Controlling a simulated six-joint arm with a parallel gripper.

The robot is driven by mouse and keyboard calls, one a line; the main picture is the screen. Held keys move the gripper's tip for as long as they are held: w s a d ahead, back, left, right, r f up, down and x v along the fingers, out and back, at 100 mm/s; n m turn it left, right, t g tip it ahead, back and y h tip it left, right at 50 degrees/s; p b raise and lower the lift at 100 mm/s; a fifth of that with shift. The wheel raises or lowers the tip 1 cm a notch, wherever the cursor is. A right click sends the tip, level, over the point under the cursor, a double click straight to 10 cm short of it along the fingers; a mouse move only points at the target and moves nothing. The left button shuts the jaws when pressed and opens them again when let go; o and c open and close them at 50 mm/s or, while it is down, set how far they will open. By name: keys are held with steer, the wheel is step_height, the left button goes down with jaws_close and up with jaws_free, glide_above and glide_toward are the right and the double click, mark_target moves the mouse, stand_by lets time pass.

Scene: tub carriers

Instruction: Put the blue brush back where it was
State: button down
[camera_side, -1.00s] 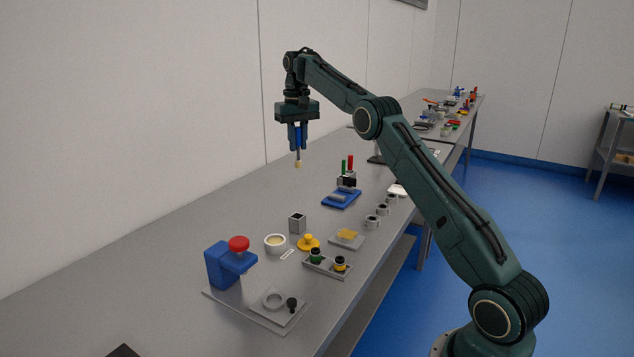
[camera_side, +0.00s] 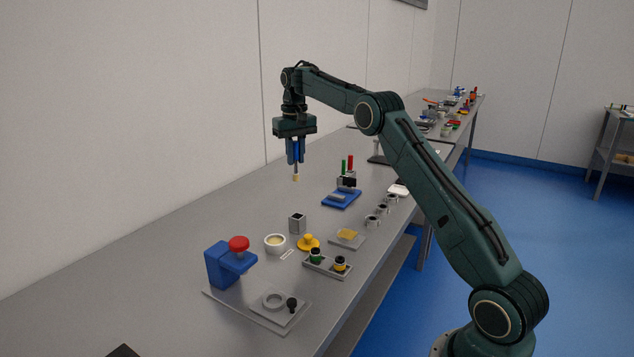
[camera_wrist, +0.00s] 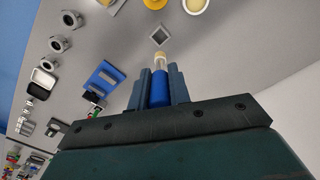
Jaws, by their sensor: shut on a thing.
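My gripper (camera_side: 296,152) is shut on the blue brush (camera_side: 295,145) and holds it upright in the air, with its pale tip pointing down. The wrist view shows the blue handle (camera_wrist: 159,92) between the two fingers (camera_wrist: 158,88). A square grey cup, open at the top (camera_side: 297,223), stands on the bench below the brush and nearer the camera. In the wrist view the same cup (camera_wrist: 158,36) is just beyond the brush tip, and it looks empty. The brush is apart from the cup and touches nothing but my fingers.
Near the cup are a white bowl (camera_side: 275,243), a yellow knobbed piece (camera_side: 308,243) and a blue press with a red knob (camera_side: 221,265). A dark holder with red and green sticks (camera_side: 347,181) stands behind a blue tray (camera_side: 341,199). The bench left of the cup is clear.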

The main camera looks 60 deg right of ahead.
mark_target(296, 159)
step_height(296, 159, down, 12)
steer(key=shift+r, duration=0.25)
steer(key=shift+f, duration=0.1)
steer(key=shift+f, duration=2.05)
steer(key=shift+f, duration=0.15)
steer(key=c, duration=1.3)
jaws_free()
step_height(296, 159, up, 12)
steer(key=shift+r, duration=0.2)
